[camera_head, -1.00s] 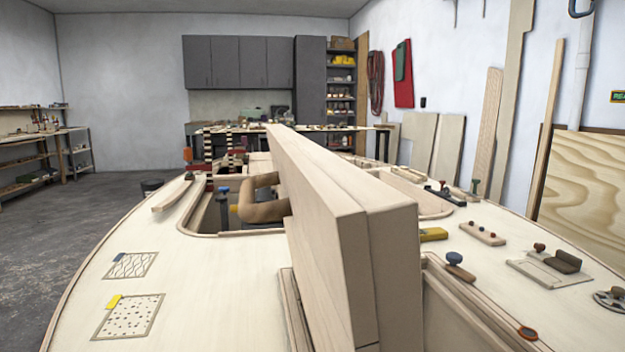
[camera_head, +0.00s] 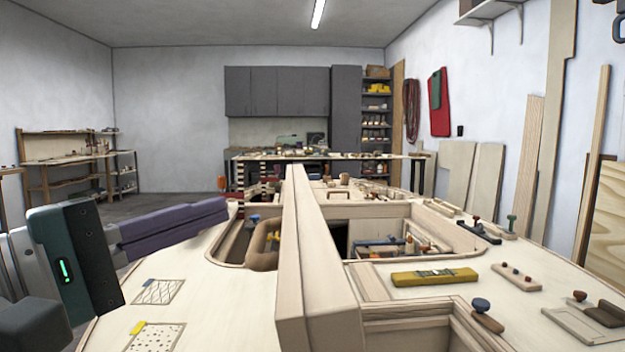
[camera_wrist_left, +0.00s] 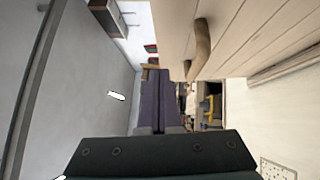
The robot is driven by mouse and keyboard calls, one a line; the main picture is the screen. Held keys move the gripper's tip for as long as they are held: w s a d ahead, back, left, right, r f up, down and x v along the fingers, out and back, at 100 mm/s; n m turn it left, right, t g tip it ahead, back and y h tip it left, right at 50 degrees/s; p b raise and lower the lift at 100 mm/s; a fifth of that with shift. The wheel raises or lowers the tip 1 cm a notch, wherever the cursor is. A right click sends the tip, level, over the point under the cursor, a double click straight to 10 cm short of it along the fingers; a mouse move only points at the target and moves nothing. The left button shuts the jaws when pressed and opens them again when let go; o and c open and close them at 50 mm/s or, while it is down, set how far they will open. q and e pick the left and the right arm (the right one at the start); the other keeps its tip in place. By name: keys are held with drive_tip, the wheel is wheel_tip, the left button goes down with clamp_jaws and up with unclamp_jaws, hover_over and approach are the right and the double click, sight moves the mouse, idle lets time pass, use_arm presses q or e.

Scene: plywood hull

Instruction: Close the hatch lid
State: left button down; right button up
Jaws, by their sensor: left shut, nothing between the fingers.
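The hatch lid (camera_head: 303,250) is a thick pale wooden panel standing upright, seen nearly edge-on in the middle of the head view. A brown curved handle (camera_head: 265,245) is on its left face. In the left wrist view, the lid (camera_wrist_left: 245,35) fills the upper right, with the handle (camera_wrist_left: 202,48) sticking out. My left gripper (camera_head: 224,208) has dark purple fingers, shut and empty, left of the lid and apart from it. Its fingers also show in the wrist view (camera_wrist_left: 155,76). My right gripper is not in view.
An opening with a wooden rim (camera_head: 225,260) lies left of the lid; another, holding tools, lies right. A yellow block (camera_head: 435,277), a blue-knobbed piece (camera_head: 486,315) and a knobbed strip (camera_head: 516,276) rest on the right deck. The left front deck has two flat patterned patches (camera_head: 158,292).

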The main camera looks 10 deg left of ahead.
sight(256, 253)
use_arm(q)
drive_tip(key=shift+w+d+r+p, duration=0.1)
drive_tip(key=shift+w+d+p, duration=0.3)
drive_tip(key=shift+d, duration=0.35)
drive_tip(key=shift+w+d+r+p, duration=0.15)
drive_tip(key=shift+w+d+p, duration=0.2)
drive_tip(key=shift+d, duration=0.4)
drive_tip(key=shift+w+d+r+p, duration=0.1)
drive_tip(key=shift+w+d+p, duration=0.3)
drive_tip(key=shift+d, duration=0.35)
